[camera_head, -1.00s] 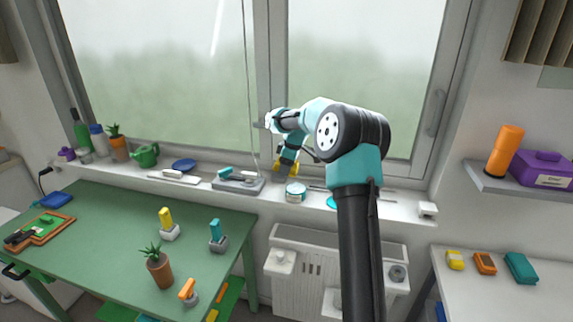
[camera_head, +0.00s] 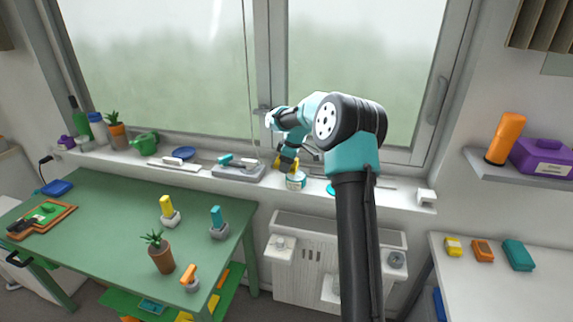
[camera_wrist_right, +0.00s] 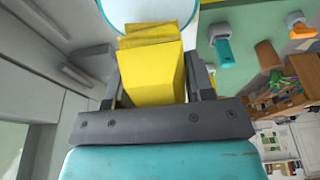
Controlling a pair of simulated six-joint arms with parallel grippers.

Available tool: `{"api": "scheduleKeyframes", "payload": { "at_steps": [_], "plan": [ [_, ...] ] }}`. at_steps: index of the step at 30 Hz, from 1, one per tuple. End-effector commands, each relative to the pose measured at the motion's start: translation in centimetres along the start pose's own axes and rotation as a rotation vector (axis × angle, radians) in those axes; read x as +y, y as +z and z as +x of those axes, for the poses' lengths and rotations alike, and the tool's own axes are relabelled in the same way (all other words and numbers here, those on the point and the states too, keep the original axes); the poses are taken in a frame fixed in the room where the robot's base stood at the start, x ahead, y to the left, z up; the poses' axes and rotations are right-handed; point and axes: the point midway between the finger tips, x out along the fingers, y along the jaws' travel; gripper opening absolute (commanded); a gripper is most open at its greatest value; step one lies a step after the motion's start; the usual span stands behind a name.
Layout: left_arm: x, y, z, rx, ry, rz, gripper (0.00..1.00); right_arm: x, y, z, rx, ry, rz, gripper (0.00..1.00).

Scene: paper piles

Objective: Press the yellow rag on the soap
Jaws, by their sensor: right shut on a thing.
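The yellow rag (camera_wrist_right: 150,72) is folded and held between the fingers of my right gripper (camera_wrist_right: 155,95), which is shut on it. The round tin (camera_head: 296,182), which looks like the soap, stands on the windowsill just below the gripper. In the wrist view its pale top with a teal edge (camera_wrist_right: 150,12) lies just beyond the rag's end. I cannot tell whether rag and tin touch. My left gripper is not in view.
The windowsill (camera_head: 318,188) carries a grey tray (camera_head: 238,172) left of the tin and a teal disc (camera_head: 331,190) right of it. The window (camera_head: 345,50) stands close behind. A green table (camera_head: 110,215) with holders and a plant is at left.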

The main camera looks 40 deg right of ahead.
Motion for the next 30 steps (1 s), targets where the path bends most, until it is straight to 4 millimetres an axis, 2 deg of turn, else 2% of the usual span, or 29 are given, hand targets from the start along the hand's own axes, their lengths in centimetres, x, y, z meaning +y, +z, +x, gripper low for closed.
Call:
{"api": "scheduleKeyframes", "payload": {
  "at_steps": [30],
  "plan": [
    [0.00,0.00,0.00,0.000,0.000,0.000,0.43,0.00,0.17,0.63,0.000,-0.001,0.000,0.30]
  ]
}}
